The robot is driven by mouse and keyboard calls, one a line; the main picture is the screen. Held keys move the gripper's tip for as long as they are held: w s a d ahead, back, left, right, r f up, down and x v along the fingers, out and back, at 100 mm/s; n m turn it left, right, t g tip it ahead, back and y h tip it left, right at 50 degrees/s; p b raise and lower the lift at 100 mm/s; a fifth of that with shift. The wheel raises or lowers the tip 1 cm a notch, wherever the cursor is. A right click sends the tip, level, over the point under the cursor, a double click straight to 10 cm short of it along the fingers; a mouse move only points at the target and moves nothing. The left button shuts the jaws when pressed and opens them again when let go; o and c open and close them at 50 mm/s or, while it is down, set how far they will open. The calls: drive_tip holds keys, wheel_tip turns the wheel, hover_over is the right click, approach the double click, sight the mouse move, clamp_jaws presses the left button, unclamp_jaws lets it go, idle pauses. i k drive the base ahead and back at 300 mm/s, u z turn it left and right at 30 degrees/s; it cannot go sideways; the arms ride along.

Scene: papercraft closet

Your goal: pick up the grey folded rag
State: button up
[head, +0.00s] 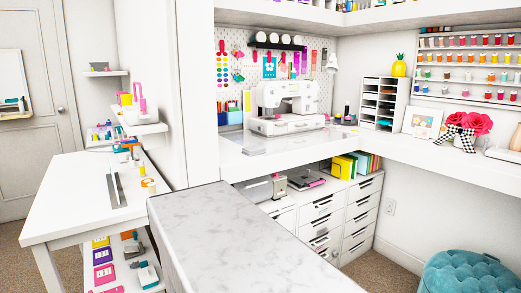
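I cannot make out a grey folded rag anywhere in the head view. My gripper is not in view. A grey marbled countertop (235,235) fills the front middle, and its visible top is bare. Some small grey items (305,181) lie on the drawer units under the back desk, too small to identify.
A white table (75,195) stands at left with small craft items along its right edge. A white sewing machine (290,108) stands on the back desk (375,141). White drawer units (345,215) are below it. A teal tufted stool (468,274) is at lower right.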

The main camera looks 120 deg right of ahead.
sight(252, 151)
drive_tip(key=u, duration=0.1)
drive_tip(key=k, duration=0.9)
drive_tip(key=z, duration=2.3)
drive_tip(key=i, duration=0.6)
drive_tip(key=z, duration=0.1)
